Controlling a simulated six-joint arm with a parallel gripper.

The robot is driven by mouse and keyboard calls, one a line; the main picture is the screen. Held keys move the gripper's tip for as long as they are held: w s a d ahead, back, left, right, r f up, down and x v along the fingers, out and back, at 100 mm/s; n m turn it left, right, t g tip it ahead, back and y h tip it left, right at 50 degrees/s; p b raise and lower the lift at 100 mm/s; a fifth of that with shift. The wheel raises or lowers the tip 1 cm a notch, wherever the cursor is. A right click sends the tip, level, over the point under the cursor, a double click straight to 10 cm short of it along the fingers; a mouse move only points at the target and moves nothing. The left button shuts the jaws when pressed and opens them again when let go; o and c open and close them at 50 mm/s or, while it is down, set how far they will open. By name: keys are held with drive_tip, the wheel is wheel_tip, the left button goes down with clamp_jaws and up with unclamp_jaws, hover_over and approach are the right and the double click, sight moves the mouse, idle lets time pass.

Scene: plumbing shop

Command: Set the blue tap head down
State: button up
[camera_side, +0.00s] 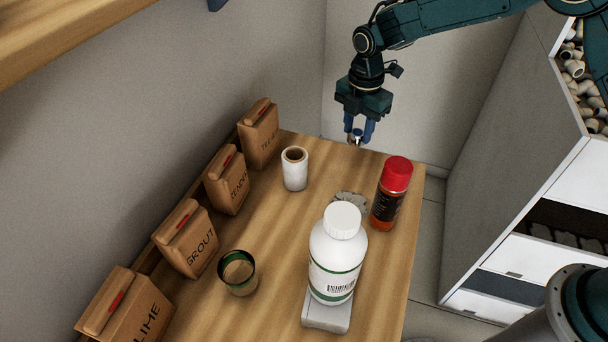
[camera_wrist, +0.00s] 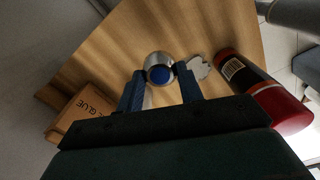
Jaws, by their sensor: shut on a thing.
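My gripper (camera_side: 359,133) is over the far end of the wooden table (camera_side: 275,262), pointing down. In the wrist view my gripper (camera_wrist: 160,80) has its two blue fingers closed on the tap head (camera_wrist: 159,72), a round silvery metal piece with a blue disc on top. In the side view only a small bit of the tap head (camera_side: 357,139) shows between the fingertips. The tap head looks to be near the table's far edge; I cannot tell whether it touches the wood.
A red-capped bottle (camera_side: 390,195) stands right of my gripper, with a grey flat patch (camera_side: 350,201) beside it. A white roll (camera_side: 295,169), a big white bottle (camera_side: 337,257) and a green-rimmed cup (camera_side: 239,272) stand nearer. Brown bags (camera_side: 259,137) line the wall.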

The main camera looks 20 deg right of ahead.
wheel_tip(320, 180, down, 6)
drive_tip(key=shift+r, duration=0.1)
drive_tip(key=shift+f, duration=2.2)
drive_tip(key=shift+f, duration=0.1)
drive_tip(key=o, duration=1)
wheel_tip(320, 180, up, 11)
drive_tip(key=shift+r, duration=0.65)
